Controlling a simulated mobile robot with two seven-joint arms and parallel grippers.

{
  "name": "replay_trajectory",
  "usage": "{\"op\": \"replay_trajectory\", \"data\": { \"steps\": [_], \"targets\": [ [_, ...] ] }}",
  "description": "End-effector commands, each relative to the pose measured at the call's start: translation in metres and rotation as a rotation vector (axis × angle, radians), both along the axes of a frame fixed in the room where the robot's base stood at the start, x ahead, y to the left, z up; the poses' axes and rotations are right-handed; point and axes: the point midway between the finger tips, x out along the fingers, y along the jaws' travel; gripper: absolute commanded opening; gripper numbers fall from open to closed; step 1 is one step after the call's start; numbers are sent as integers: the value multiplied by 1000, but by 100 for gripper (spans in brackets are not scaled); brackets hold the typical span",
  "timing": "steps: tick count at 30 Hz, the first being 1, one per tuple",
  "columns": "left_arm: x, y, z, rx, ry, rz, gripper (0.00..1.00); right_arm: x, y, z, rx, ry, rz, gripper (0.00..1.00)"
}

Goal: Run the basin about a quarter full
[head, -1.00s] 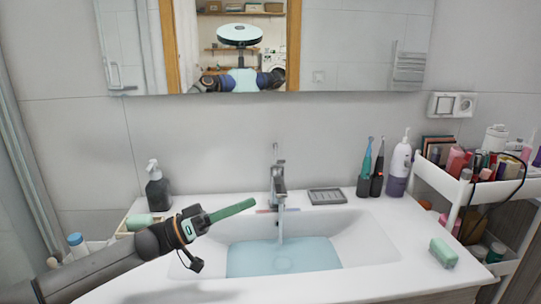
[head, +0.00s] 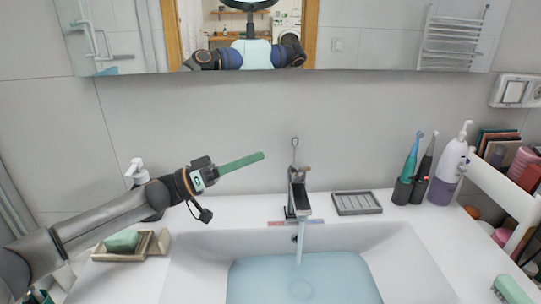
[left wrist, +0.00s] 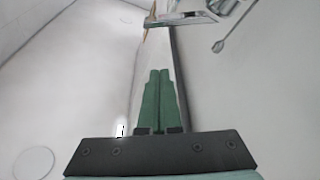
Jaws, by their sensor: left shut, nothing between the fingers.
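The white basin (head: 198,262) is set in the counter and holds a pool of pale blue water (head: 300,280). Its front part is cut off by the frame's lower edge. A stream (head: 299,248) runs from the chrome tap (head: 296,195) into the pool. The tap has a thin looped lever (head: 294,152) standing up on top. My left gripper (head: 262,155) is shut and empty, its green fingers pointing right, apart from the tap and left of its lever. The closed fingers also show in the left wrist view (left wrist: 159,75), with chrome parts beyond them. My right gripper is out of view.
A soap dish (head: 357,203), toothbrushes (head: 411,165) and a purple-white pump bottle (head: 450,170) stand right of the tap. A white cart (head: 500,190) is at far right.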

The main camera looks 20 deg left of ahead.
Motion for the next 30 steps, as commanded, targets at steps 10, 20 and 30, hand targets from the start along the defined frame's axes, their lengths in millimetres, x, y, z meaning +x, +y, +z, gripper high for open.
{"op": "replay_trajectory", "data": {
  "steps": [10, 20, 30],
  "targets": [
    [34, -58, 24, -2, -4, -4, 0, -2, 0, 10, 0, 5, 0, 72],
    [33, -80, -1, 1, 3, -1, 0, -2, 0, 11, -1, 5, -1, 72],
    [29, -81, -9, 1, -1, 0, 0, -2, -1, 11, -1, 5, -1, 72]
  ]
}}
